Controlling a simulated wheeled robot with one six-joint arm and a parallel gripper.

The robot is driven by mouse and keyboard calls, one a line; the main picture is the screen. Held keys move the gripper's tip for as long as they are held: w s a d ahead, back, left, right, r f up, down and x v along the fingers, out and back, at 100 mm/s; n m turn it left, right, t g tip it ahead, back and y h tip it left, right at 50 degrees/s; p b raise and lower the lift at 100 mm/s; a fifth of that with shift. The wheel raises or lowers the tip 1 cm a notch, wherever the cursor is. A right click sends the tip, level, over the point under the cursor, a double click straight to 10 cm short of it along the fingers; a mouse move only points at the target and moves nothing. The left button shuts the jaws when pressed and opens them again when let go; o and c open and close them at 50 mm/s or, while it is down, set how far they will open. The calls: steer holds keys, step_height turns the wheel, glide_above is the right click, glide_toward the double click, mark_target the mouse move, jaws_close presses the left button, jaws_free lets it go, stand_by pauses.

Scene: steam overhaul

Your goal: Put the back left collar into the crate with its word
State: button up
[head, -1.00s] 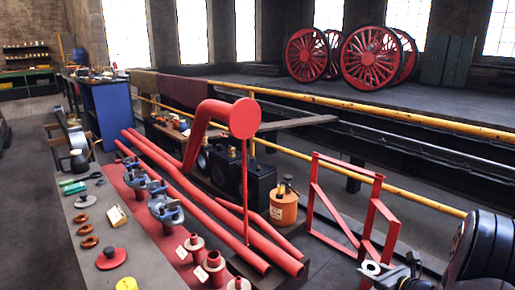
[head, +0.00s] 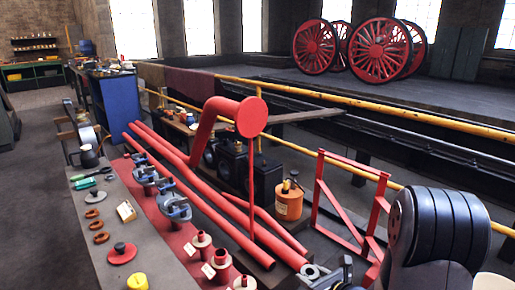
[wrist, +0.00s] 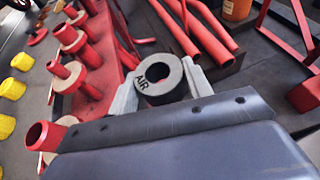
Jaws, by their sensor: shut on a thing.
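My gripper (wrist: 160,92) is shut on a thick grey collar (wrist: 160,79) with a dark bore. The word AIR is printed on the face of the collar in the wrist view. In the head view the held collar (head: 310,272) shows small at the lower edge, beside my dark arm. The collar is held in the air, right of the bench (head: 85,225). No crate with a word can be made out in either view.
Flanged red posts (head: 220,262) stand on a red strip along the bench. Blue-handled clamps (head: 174,208) stand farther back on it. A red frame (head: 345,205) stands at right.

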step_height(320, 180, up, 19)
steer(key=p, duration=2.3)
steer(key=shift+f, duration=0.15)
